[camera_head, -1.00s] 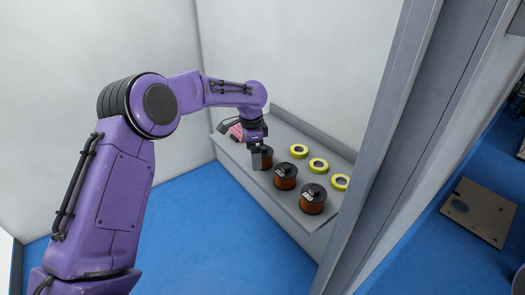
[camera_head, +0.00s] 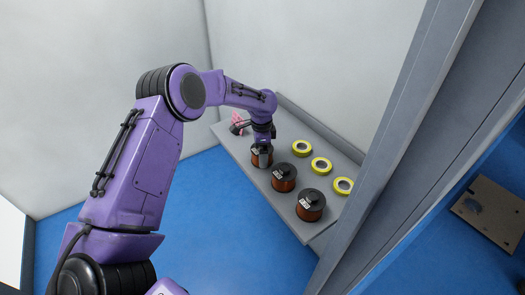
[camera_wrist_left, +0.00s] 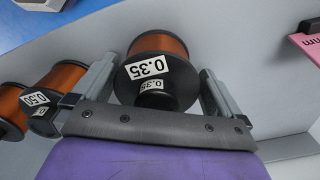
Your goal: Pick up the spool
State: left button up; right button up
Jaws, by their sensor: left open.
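A spool of copper-coloured wire with black flanges and a white "0.35" label (camera_wrist_left: 157,48) stands on the grey shelf; it also shows in the head view (camera_head: 261,160). My left gripper (camera_wrist_left: 158,80) is open, with one finger on each side of this spool. Whether the fingers touch it I cannot tell. In the head view my left gripper (camera_head: 264,150) is over the spool and hides part of it. Two more spools stand in a row to its right, a middle one (camera_head: 284,177) and an end one (camera_head: 310,205). My right gripper is not in view.
The grey shelf (camera_head: 250,172) also holds three yellow rings (camera_head: 321,166) behind the spools. A pink object (camera_head: 237,121) lies at its far left end. A grey post (camera_head: 400,150) stands right of the shelf. Blue floor (camera_head: 210,240) lies in front.

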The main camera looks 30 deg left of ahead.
pick_arm(q)
jog(key=shift+d+f, duration=0.1)
jog(key=shift+f, duration=0.4)
jog(key=shift+s, duration=0.1)
jog(key=shift+c, duration=0.9)
jog(key=shift+r, duration=0.1)
jog(key=c, duration=1.2)
jog(key=shift+r, duration=0.1)
jog(key=shift+r, duration=0.3)
jog(key=d+r, duration=0.1)
jog(key=r, duration=0.1)
jog(key=s+d+r+b, duration=0.1)
jog(key=r, duration=0.1)
jog(key=s+d+r+b, duration=0.1)
jog(key=r, duration=0.1)
jog(key=shift+d+r, duration=0.1)
jog(key=shift+r, duration=0.3)
jog(key=s+d+r, duration=0.1)
jog(key=s+d, duration=0.1)
jog(key=s+d+r+b, duration=0.1)
jog(key=s+d+r, duration=0.1)
jog(key=d, duration=0.1)
jog(key=s+d+r+b, duration=0.1)
jog(key=s+d+r, duration=0.1)
jog(key=d, duration=0.1)
jog(key=shift+s+r, duration=0.2)
